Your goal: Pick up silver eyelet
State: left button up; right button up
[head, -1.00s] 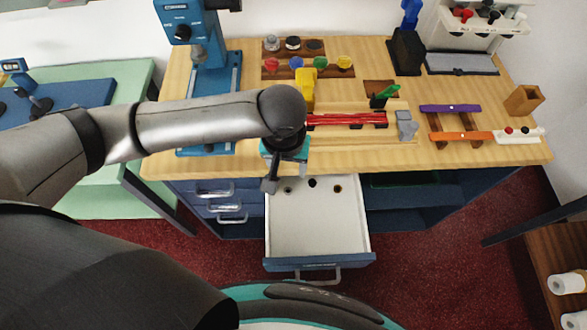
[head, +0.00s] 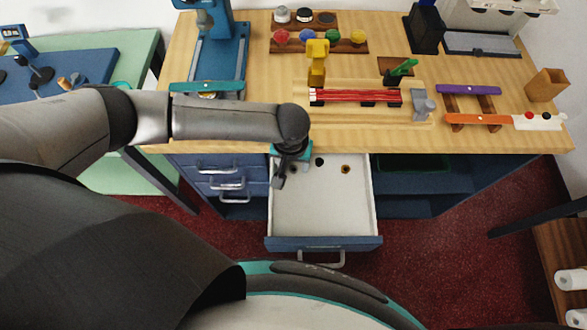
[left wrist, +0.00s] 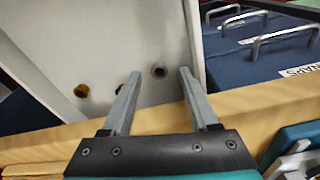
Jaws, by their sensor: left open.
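The silver eyelet (left wrist: 158,70), a small grey ring with a dark hole, lies on the white floor of the open drawer (head: 320,210). In the left wrist view it shows between and beyond the fingertips of my left gripper (left wrist: 158,78). My left gripper (head: 279,181) is open and empty, pointing down over the drawer's back left part. In the head view the gripper seems to hide the silver eyelet. A black eyelet (head: 320,161) and a brass eyelet (head: 345,169) lie to its right. In the wrist view a finger partly covers the black one. My right gripper is out of view.
The wooden counter (head: 300,139) edge runs just behind the drawer. Closed blue drawers with metal handles (head: 222,184) are to the left. A red-striped strip (head: 355,97), a yellow tool (head: 317,62) and a blue press (head: 217,60) stand on the counter. The drawer's front is clear.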

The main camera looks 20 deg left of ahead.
pick_arm(q)
jog(key=shift+w+f, duration=0.1)
jog(key=shift+f, duration=0.7)
jog(key=shift+c, duration=0.3)
grip_shut()
